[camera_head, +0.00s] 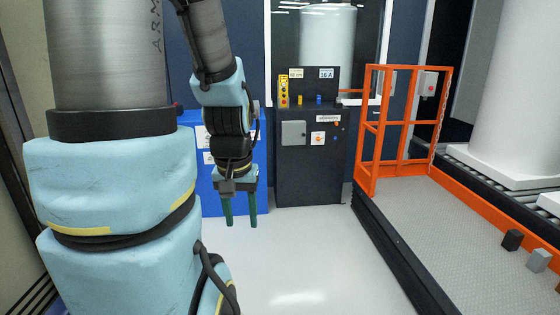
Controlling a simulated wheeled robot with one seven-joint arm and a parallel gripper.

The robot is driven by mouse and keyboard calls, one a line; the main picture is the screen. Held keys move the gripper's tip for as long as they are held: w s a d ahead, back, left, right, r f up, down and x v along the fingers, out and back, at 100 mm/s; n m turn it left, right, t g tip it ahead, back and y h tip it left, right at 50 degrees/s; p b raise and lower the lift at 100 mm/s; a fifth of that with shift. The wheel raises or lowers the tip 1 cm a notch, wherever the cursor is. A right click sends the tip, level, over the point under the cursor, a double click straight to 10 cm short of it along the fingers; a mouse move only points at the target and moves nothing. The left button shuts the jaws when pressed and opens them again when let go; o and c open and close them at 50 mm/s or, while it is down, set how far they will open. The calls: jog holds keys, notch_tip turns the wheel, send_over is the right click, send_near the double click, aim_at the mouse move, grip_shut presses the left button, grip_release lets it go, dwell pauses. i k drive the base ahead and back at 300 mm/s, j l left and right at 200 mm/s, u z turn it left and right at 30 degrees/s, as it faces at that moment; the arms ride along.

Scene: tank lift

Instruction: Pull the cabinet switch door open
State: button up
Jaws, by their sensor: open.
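A dark cabinet (310,175) stands upright against the back wall, right of my gripper. A small grey switch door (293,133) is on the upper left of its front and looks closed. I cannot make out its handle at this size. My gripper (239,223) hangs pointing down, with two green fingers apart and nothing between them. It is lower than the switch door, to its left, and nearer to me, apart from the cabinet.
A blue cabinet (257,185) stands behind my gripper. An orange railing (368,150) and a raised platform (440,225) with a dark edge are at the right. A yellow button box (283,94) is on the dark cabinet's top. The pale floor (300,255) before it is clear.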

aim_at(293, 134)
jog(key=i, duration=1.75)
jog(key=i+j+z, duration=0.1)
jog(key=i, duration=1.65)
